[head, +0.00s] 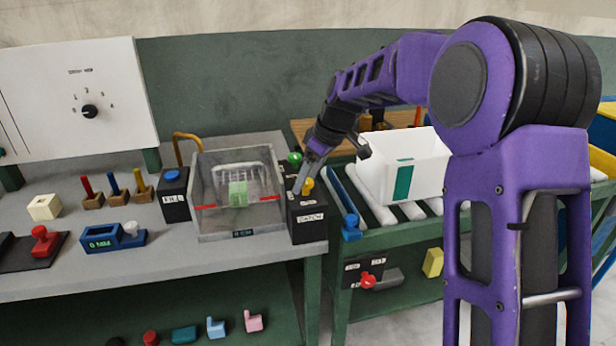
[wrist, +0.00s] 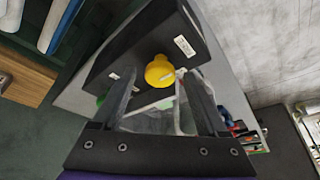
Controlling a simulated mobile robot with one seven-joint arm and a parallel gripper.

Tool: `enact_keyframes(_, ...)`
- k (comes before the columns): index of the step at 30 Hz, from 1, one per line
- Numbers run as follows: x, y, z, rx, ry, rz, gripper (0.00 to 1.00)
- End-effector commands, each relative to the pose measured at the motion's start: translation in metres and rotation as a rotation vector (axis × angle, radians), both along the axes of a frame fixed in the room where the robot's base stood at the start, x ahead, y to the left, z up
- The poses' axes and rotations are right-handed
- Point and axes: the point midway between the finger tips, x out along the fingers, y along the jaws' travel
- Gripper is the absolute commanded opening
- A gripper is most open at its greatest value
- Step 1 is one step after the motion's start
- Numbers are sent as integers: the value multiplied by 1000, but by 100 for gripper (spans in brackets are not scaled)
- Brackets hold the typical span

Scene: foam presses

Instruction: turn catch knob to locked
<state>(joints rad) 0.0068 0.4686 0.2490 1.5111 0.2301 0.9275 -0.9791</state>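The catch knob is a yellow round knob (head: 308,187) on top of a black box labelled CATCH (head: 308,229), at the right end of the grey bench. In the wrist view the yellow knob (wrist: 160,70) shows between and just beyond the fingertips, with a gap to each finger. My gripper (head: 305,178) is open and reaches down at the knob from above; it also shows in the wrist view (wrist: 161,80). In the head view a finger partly covers the knob. Small white labels sit on the box near the knob; their text is too small to read.
A clear-walled press chamber (head: 240,222) holding a green block (head: 238,194) stands just left of the box. A green knob (head: 295,158) is behind it.

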Motion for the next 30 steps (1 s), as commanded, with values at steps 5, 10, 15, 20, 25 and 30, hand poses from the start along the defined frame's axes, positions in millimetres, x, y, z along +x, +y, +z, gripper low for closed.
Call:
enact_keyframes(5, 0, 0, 0, 0, 0, 0, 43)
enact_keyframes(10, 0, 0, 0, 0, 0, 0, 12)
enact_keyframes(15, 0, 0, 1, 0, 0, 0, 0)
enact_keyframes(20, 0, 0, 1, 0, 0, -15, 0)
enact_keyframes(25, -1, 1, 1, -1, -2, -71, 0)
enact_keyframes(30, -2, 1, 1, -1, -1, -182, 0)
